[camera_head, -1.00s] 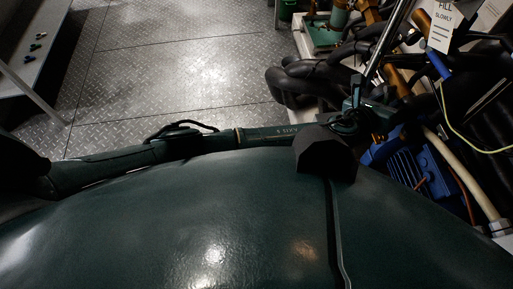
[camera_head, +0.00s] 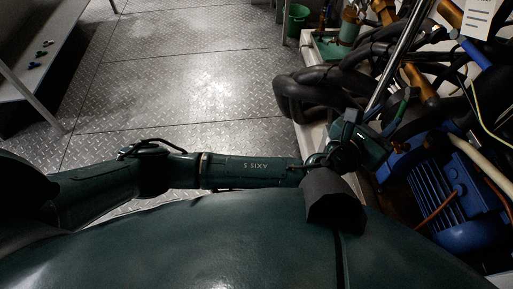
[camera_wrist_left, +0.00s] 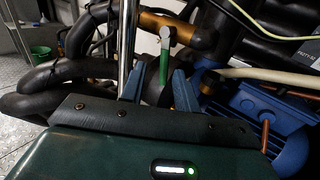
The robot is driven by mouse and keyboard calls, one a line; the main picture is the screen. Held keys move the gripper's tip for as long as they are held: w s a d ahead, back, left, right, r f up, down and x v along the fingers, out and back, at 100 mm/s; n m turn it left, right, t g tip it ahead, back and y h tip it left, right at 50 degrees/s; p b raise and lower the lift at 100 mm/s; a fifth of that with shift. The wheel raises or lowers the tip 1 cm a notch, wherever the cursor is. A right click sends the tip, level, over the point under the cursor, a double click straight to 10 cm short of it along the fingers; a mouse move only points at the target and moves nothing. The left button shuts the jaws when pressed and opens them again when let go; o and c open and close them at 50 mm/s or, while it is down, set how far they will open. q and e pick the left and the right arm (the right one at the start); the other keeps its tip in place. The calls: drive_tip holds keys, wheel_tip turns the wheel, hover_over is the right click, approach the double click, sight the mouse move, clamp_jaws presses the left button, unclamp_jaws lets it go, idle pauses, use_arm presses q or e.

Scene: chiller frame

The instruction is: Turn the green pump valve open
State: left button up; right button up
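The green valve handle (camera_wrist_left: 164,66) hangs down from a pale fitting on a copper-coloured pipe (camera_wrist_left: 190,37) in the left wrist view. My left gripper (camera_wrist_left: 158,78) has its two blue fingers apart, one on each side of the handle's lower part as seen from the wrist. I cannot tell whether either finger touches the handle. In the head view the left gripper (camera_head: 368,140) reaches in among the pipes at right, and its fingertips are hard to make out there. My right gripper is not in view.
Thick black insulated hoses (camera_head: 310,92) lie left of and beyond the gripper. A blue motor (camera_head: 450,185) stands close on its right. A bright metal rod (camera_wrist_left: 126,45) rises beside the left finger. A green bucket (camera_head: 297,20) stands farther back. The plate floor (camera_head: 180,75) is clear.

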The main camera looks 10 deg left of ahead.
use_arm(q)
drive_tip(key=s+a+f+n+g+y, duration=0.1)
drive_tip(key=s+a+f+n+y, duration=0.1)
drive_tip(key=a+n, duration=0.6)
drive_tip(key=s+a+f+n+g+y, duration=0.2)
drive_tip(key=s+a+f+n+y, duration=0.1)
drive_tip(key=a+n, duration=0.5)
drive_tip(key=s+a+f+n+g+y, duration=0.2)
drive_tip(key=a+n, duration=0.6)
drive_tip(key=n, duration=0.5)
drive_tip(key=shift+s+a+f+y, duration=0.15)
drive_tip(key=shift+s+f+y, duration=0.2)
drive_tip(key=shift+s+y, duration=0.65)
drive_tip(key=shift+w+y, duration=0.3)
drive_tip(key=shift+c, duration=0.4)
